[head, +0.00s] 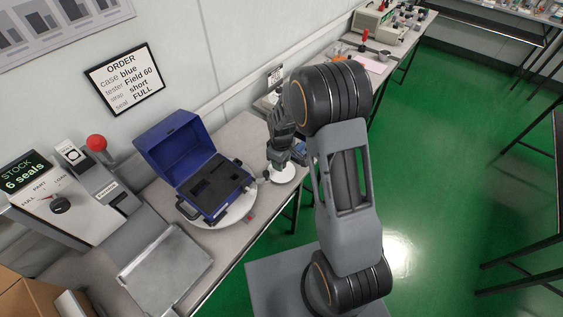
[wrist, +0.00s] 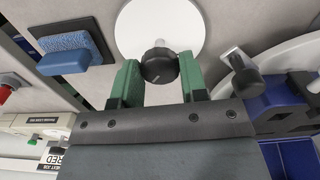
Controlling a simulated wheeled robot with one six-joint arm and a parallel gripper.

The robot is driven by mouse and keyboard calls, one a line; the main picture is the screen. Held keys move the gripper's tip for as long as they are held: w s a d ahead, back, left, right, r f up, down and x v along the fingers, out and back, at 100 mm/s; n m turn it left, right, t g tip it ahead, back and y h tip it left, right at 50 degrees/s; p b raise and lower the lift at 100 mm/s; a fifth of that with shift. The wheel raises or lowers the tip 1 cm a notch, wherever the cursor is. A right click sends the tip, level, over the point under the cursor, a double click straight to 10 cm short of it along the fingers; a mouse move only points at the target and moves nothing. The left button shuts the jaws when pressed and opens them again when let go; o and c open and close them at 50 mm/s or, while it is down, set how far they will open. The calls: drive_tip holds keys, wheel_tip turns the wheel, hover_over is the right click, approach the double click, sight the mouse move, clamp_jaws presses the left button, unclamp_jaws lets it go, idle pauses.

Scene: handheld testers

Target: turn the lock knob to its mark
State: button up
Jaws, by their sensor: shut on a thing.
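My gripper (wrist: 160,74) has its two green fingers on either side of a black ribbed knob (wrist: 159,62) and is shut on it. The knob has a short pale line on its face and shows against a round white disc (wrist: 160,22). In the head view my gripper (head: 278,160) is low over the white disc (head: 284,174), and my arm and fingers hide most of the knob there. I cannot make out a mark for the knob on the disc.
An open blue case (head: 178,146) stands on a round white turntable (head: 222,216) left of my gripper. A small black-ended lever (wrist: 244,74) is close to the right finger. A blue pad (wrist: 68,52) is to the left. A grey tray (head: 165,268) lies nearer on the bench.

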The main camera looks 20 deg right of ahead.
drive_tip(key=shift+w+m, duration=0.1)
drive_tip(key=shift+m, duration=0.5)
drive_tip(key=o, duration=0.9)
wheel_tip(320, 180, up, 14)
drive_tip(key=shift+f, duration=0.1)
idle(0.7)
drive_tip(key=s+r+m+t, duration=0.1)
drive_tip(key=s+r+m, duration=0.1)
drive_tip(key=s, duration=0.4)
drive_tip(key=s+r+m+t, duration=0.1)
drive_tip(key=s+r+m, duration=0.1)
drive_tip(key=s, duration=0.3)
drive_tip(key=s+r+m+t, duration=0.1)
drive_tip(key=s+r+m, duration=0.2)
drive_tip(key=s, duration=0.3)
drive_tip(key=shift+s+d+t, duration=0.15)
drive_tip(key=shift+s+t, duration=0.15)
drive_tip(key=shift+s, duration=0.05)
